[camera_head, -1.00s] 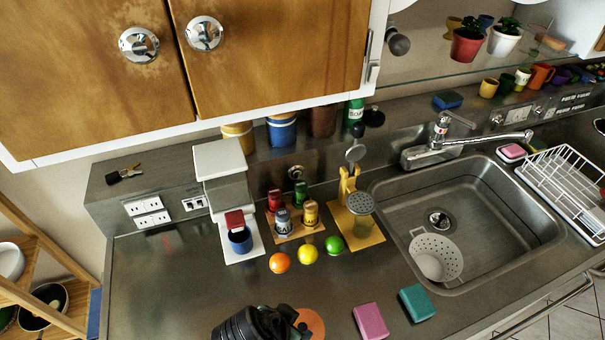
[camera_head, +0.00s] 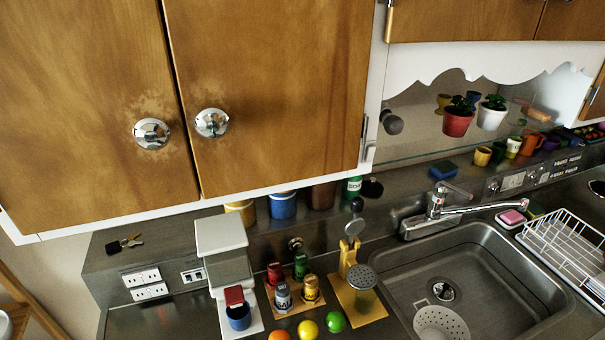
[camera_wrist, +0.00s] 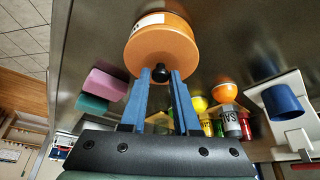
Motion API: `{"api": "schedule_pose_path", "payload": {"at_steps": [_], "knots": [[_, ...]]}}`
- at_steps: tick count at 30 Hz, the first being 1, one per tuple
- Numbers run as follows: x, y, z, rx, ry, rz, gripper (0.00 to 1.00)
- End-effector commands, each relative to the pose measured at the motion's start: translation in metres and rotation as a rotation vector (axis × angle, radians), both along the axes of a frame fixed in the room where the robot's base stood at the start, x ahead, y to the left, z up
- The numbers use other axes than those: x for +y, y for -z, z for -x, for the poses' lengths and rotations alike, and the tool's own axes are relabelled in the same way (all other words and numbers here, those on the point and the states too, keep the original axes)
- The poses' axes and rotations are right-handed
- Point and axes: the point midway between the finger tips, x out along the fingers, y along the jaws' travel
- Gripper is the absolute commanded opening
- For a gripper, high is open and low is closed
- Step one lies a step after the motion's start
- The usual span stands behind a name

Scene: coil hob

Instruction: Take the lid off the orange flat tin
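The orange flat tin (camera_wrist: 175,19) is at the top of the wrist view, with a white label partly showing on its side. Its orange lid (camera_wrist: 150,48) faces the camera and appears to sit on the tin. A black knob (camera_wrist: 160,73) stands at the lid's lower edge in the picture. My gripper (camera_wrist: 159,80) has its two blue fingertips on either side of the knob. Whether they touch it or leave a small gap is unclear. The tin and my gripper are outside the head view.
In the wrist view, pink (camera_wrist: 105,84) and teal (camera_wrist: 92,103) sponges lie left of my gripper. Fruit (camera_wrist: 226,92), small spice jars (camera_wrist: 231,122) and a blue cup (camera_wrist: 281,102) are to the right. The head view shows the sink (camera_head: 490,270) and overhead cupboard (camera_head: 275,90).

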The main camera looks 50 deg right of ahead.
Motion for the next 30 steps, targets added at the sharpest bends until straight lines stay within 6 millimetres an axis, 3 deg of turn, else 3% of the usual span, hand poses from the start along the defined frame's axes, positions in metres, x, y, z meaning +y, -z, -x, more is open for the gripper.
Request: {"api": "schedule_pose_path", "payload": {"at_steps": [1,4,18,23,30], "knots": [[0.000,0.000,0.000,0.000,0.000,0.000,0.19],[0.000,0.000,0.000,0.000,0.000,0.000,0.01],[0.000,-0.005,-0.001,-0.002,0.000,0.001,0.00],[-0.001,-0.024,-0.001,-0.005,0.001,0.002,0.00],[0.000,-0.070,-0.002,-0.007,0.001,0.002,0.00]]}}
